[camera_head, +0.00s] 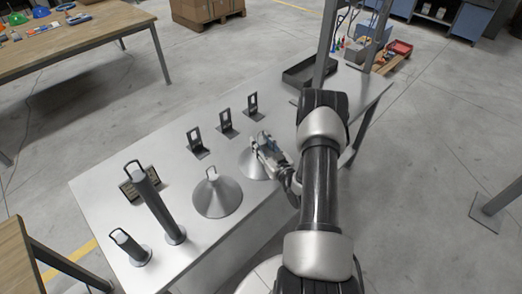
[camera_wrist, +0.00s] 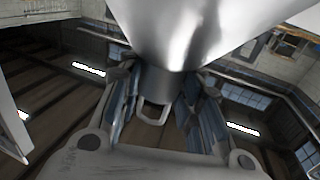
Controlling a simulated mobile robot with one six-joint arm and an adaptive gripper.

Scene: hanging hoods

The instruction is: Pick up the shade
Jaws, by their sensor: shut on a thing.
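A grey cone-shaped shade (camera_head: 248,166) is at the right part of the white table (camera_head: 95,190), partly hidden by my gripper (camera_head: 268,150). In the wrist view the shade's shiny cone (camera_wrist: 195,30) fills the top centre, and its narrow neck with a wire loop lies between the fingers of my gripper (camera_wrist: 155,100). My gripper is shut on the neck. I cannot tell whether the shade's rim touches the table. A second, similar cone shade (camera_head: 217,197) with a loop on top stands on the table to the left, apart from my gripper.
A tall grey cylinder (camera_head: 160,210) and a short one (camera_head: 130,248), both with loops, stand front left by a slotted plate (camera_head: 130,190). Three dark brackets (camera_head: 227,122) line the far side. A black tray (camera_head: 305,72) sits at the back right. The table's left end has free room.

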